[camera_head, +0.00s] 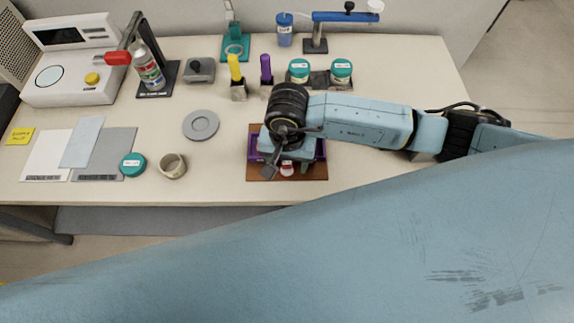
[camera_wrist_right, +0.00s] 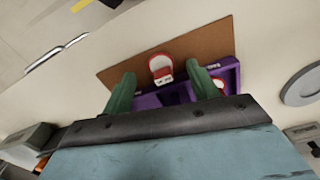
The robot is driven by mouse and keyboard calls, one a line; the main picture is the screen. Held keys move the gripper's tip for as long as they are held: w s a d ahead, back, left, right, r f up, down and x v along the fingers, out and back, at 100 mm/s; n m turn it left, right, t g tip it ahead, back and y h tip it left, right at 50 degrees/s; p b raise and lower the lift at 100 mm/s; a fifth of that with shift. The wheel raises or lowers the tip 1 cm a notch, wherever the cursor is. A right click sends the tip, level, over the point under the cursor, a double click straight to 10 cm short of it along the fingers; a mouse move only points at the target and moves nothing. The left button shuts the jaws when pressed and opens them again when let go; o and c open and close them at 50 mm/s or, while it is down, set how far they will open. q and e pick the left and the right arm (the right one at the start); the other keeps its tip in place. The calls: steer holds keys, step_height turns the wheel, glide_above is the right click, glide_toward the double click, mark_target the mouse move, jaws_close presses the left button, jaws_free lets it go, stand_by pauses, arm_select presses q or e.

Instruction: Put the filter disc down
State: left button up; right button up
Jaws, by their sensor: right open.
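My right gripper (camera_head: 278,166) is over the brown mat (camera_head: 255,173), and its jaws are open. In the right wrist view, its two green fingers (camera_wrist_right: 160,70) stand apart. A small round red-and-white piece with dark marks (camera_wrist_right: 162,68) lies on the mat between the fingertips, with gaps to both; it looks like the filter disc, but I cannot be sure. A purple tray (camera_wrist_right: 228,72) lies beside it on the mat, partly hidden by my gripper; it holds another red-and-white piece (camera_wrist_right: 217,83). My left gripper is not in view.
A teal-lidded jar (camera_head: 132,164) and a beige cup (camera_head: 173,166) stand near the front edge. Two teal-lidded jars (camera_head: 341,70) and a purple-handled tool (camera_head: 266,68) stand behind my arm. The table's right side is clear.

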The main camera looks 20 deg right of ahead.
steer(key=shift+a+f, duration=0.1)
steer(key=shift+f, duration=0.75)
steer(key=shift+c, duration=0.5)
steer(key=c, duration=1.1)
steer(key=shift+o, duration=0.2)
steer(key=shift+w+r, duration=0.1)
